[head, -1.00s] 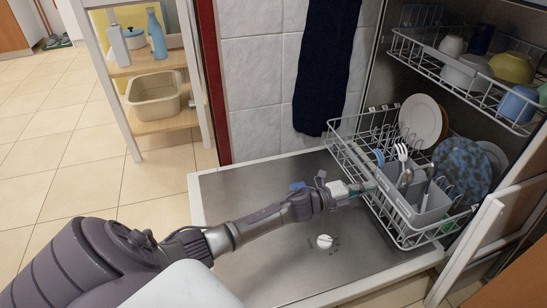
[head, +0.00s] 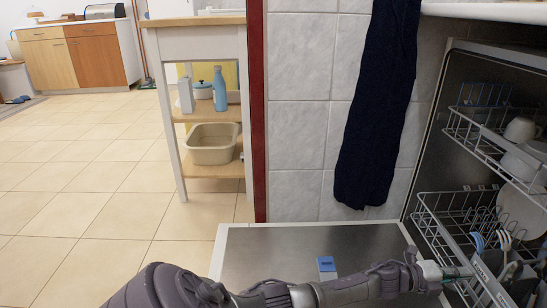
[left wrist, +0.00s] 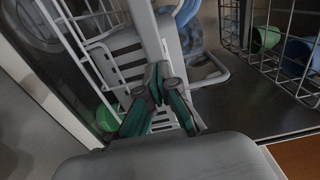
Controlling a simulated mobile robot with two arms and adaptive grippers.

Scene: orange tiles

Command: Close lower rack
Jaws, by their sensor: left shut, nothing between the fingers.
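The lower rack (head: 428,222) is a grey wire basket at the right edge of the head view, partly over the open dishwasher door (head: 270,252). It holds a white plate (head: 521,209), cutlery and a grey cutlery basket (head: 490,281). My left gripper (head: 450,272) is at the rack's front side, by the cutlery basket. In the left wrist view its green-padded fingers (left wrist: 158,98) are shut with nothing between them, close to the rack's wires (left wrist: 88,50). Whether they touch the rack, I cannot tell. My right gripper is not in view.
The upper rack (head: 462,128) with cups is above, also out. A dark towel (head: 376,110) hangs on the tiled wall. A shelf cart (head: 200,40) with a beige tub (head: 212,144) stands left. The tiled floor (head: 90,190) is clear.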

